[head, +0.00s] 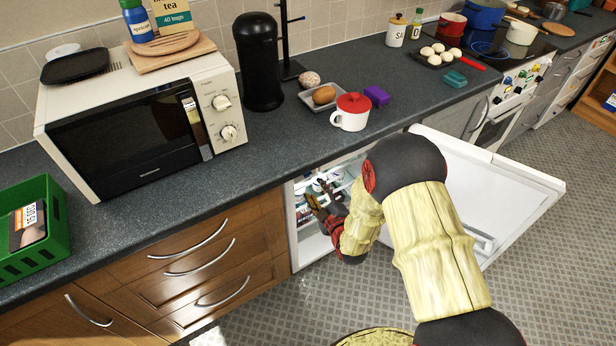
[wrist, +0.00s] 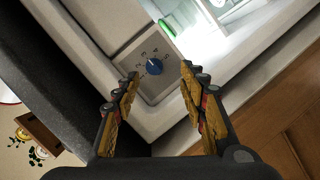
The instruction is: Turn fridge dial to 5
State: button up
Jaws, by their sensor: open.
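The fridge (head: 304,252) stands under the counter with its white door (head: 480,190) swung open to the right in the head view. The fridge dial (wrist: 154,66) is a small blue knob on a grey plate with numbers around it, in the wrist view. In the head view my gripper (head: 322,205) is at the fridge opening, and my arm hides part of the interior.
The counter edge (head: 300,175) runs just above the fridge opening. Wooden drawers (head: 200,265) stand to the left. A red and white mug (head: 351,112) is on the counter above. A lit fridge interior (wrist: 215,25) shows beyond the dial.

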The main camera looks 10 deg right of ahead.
aim_at(308, 176)
jog(key=shift+n, duration=0.4)
jog(key=x, duration=0.2)
jog(key=b+x, duration=0.1)
jog(key=x, duration=0.1)
jog(key=r+b+x, duration=0.1)
jog(key=x, duration=0.1)
jog(key=shift+w+a+f, duration=0.1)
jog(key=shift+w, duration=0.2)
jog(key=shift+w+b, duration=0.4)
jog(key=shift+w, duration=0.3)
jog(key=shift+c, duration=0.7)
jog(key=shift+f, duration=0.1)
grip_shut()
